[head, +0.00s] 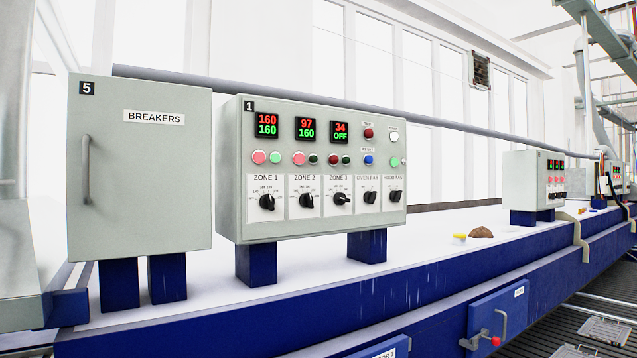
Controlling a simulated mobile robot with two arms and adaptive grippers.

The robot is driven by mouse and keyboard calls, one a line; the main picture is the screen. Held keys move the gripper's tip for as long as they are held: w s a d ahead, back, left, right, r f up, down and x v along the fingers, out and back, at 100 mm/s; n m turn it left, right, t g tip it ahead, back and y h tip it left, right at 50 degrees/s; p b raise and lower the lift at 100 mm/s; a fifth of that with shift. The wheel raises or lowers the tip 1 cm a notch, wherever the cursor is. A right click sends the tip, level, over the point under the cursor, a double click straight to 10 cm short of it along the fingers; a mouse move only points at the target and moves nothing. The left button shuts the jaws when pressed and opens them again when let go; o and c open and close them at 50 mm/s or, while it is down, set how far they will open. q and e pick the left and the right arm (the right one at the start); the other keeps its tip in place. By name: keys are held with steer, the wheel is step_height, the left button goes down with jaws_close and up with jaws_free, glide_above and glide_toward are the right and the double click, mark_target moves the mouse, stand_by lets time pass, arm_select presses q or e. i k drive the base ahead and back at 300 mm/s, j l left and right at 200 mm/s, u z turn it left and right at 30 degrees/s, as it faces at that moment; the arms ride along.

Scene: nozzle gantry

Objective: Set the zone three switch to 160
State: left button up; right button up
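The zone 3 switch (341,199) is a black rotary knob under the "ZONE 3" label on the grey control box marked 1 (228,215). Its handle looks turned sideways, unlike the more upright zone 1 switch (267,202) and zone 2 switch (306,200). The zone 3 display (341,132) reads 34 in red over OFF in green. The zone 2 display (306,130) reads 97 over 160, and the zone 1 display (267,125) reads 160 over 160. Neither of my grippers is in view.
A closed breakers cabinet (150,180) with a handle stands left of the control box. Oven fan (369,196) and hood fan (396,195) knobs sit right of the zone 3 switch. The space before the panel looks clear. A blue beam (330,320) runs below.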

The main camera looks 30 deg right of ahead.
mark_target(340, 198)
steer(key=l, duration=1.05)
steer(key=i+l+u, duration=0.1)
steer(key=l, duration=1)
